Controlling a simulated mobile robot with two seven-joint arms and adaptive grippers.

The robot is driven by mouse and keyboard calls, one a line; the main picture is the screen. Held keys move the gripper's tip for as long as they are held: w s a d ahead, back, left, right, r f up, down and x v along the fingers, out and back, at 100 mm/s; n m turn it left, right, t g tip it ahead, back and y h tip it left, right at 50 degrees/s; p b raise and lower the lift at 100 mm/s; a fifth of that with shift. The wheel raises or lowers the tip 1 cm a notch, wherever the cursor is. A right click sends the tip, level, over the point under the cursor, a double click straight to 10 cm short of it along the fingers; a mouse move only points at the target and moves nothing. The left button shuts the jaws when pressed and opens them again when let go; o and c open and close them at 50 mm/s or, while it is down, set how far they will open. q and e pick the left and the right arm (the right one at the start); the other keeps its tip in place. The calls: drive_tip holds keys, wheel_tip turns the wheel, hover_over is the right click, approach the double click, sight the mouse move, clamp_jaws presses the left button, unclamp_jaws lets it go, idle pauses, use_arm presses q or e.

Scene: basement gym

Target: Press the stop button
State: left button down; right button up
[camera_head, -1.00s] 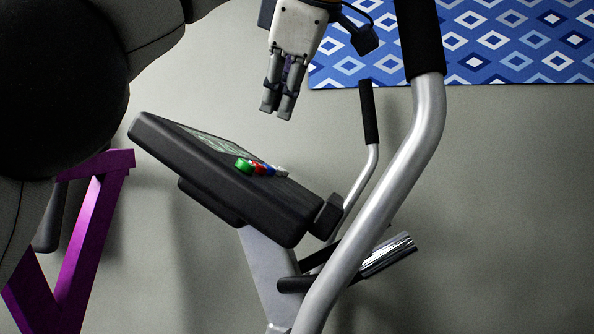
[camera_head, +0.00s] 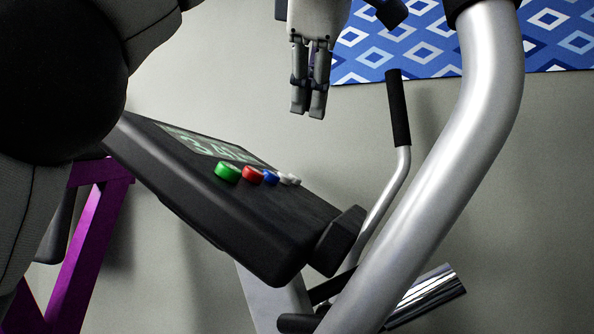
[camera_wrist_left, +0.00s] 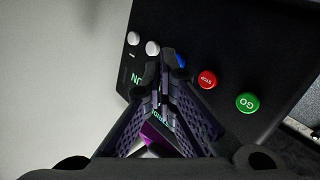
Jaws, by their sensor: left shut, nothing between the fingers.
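The stop button is the red button (camera_head: 253,175) on the black exercise-machine console (camera_head: 190,200), between a green button (camera_head: 228,172) and a blue button (camera_head: 271,177). In the left wrist view the red stop button (camera_wrist_left: 208,79) reads "STOP", and the green one (camera_wrist_left: 247,103) reads "GO". My left gripper (camera_head: 308,115) is shut and empty, pointing down above and to the right of the buttons, apart from the console. In the left wrist view its fingertips (camera_wrist_left: 160,62) overlap the console near the blue button (camera_wrist_left: 181,61), left of the stop button. My right gripper is not in view.
White buttons (camera_head: 289,179) sit beside the blue one. A lit display (camera_head: 205,143) is on the console. A thick silver bar (camera_head: 450,170) and a black-gripped handle (camera_head: 397,110) rise to the right. A purple frame (camera_head: 85,240) stands at left.

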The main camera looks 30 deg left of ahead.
use_arm(q)
drive_tip(key=shift+s+a+f, duration=0.2)
drive_tip(key=shift+a+f, duration=0.45)
drive_tip(key=shift+f, duration=0.45)
drive_tip(key=shift+s+a+f, duration=0.15)
drive_tip(key=shift+a+f, duration=0.55)
drive_tip(key=shift+f, duration=0.4)
drive_tip(key=shift+s+a+f, duration=0.2)
drive_tip(key=shift+a+f, duration=0.45)
drive_tip(key=shift+f, duration=0.45)
drive_tip(key=shift+a+f, duration=0.1)
drive_tip(key=shift+f, duration=0.05)
drive_tip(key=shift+a+f, duration=0.15)
drive_tip(key=shift+f, duration=0.05)
drive_tip(key=shift+s+a+f, duration=0.1)
drive_tip(key=shift+a+f, duration=0.1)
drive_tip(key=shift+f, duration=0.2)
drive_tip(key=shift+d+r, duration=0.45)
drive_tip(key=shift+r, duration=0.3)
drive_tip(key=d+r, duration=0.1)
drive_tip(key=r, duration=0.2)
drive_tip(key=w+d+r, duration=0.1)
drive_tip(key=shift+d+r, duration=0.15)
drive_tip(key=shift+d, duration=0.15)
